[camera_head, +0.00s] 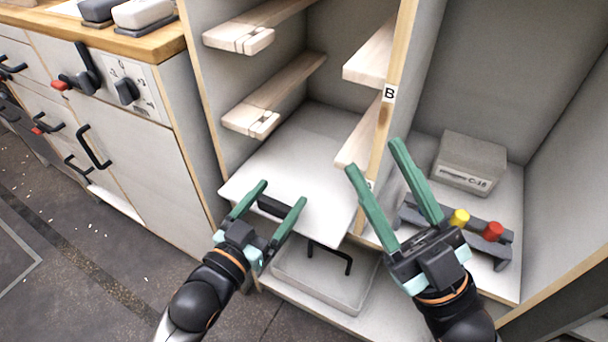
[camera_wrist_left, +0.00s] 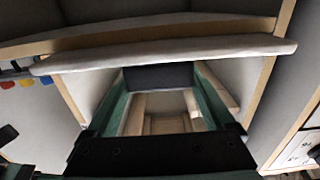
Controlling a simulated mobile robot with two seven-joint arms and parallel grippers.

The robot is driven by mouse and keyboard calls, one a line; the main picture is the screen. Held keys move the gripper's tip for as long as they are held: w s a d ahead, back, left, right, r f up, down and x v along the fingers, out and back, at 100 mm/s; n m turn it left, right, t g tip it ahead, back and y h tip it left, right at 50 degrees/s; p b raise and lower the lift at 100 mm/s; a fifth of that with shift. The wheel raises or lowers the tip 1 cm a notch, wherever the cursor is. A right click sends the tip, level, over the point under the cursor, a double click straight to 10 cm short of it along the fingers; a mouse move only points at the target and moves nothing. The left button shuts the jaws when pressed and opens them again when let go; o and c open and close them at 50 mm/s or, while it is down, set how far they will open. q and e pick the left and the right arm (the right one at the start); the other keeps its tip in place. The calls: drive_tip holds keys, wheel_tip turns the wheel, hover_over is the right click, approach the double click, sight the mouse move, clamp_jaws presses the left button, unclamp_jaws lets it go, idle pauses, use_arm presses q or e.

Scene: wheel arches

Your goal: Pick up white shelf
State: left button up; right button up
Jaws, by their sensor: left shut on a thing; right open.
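The white shelf (camera_head: 295,150) lies low in the left cabinet bay, with its front edge out past the bay opening. A dark block-shaped handle (camera_head: 272,207) is on its front edge. My left gripper (camera_head: 284,192) has its green fingers on either side of this handle and is shut on it. In the left wrist view the shelf's edge (camera_wrist_left: 165,52) runs across the picture, with the dark handle (camera_wrist_left: 158,76) between the fingers. My right gripper (camera_head: 373,157) is open and empty, in front of the divider post marked B.
Wooden rails (camera_head: 265,98) line the bay above the shelf. A grey bin (camera_head: 322,278) with a black handle is below. The right bay holds a grey box (camera_head: 468,163) and a dark rack (camera_head: 489,238) with yellow and red knobs. Drawers (camera_head: 135,165) stand at left.

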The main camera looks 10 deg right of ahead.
use_arm(q)
drive_tip(key=c, duration=0.9)
drive_tip(key=shift+r, duration=0.1)
drive_tip(key=shift+r, duration=0.1)
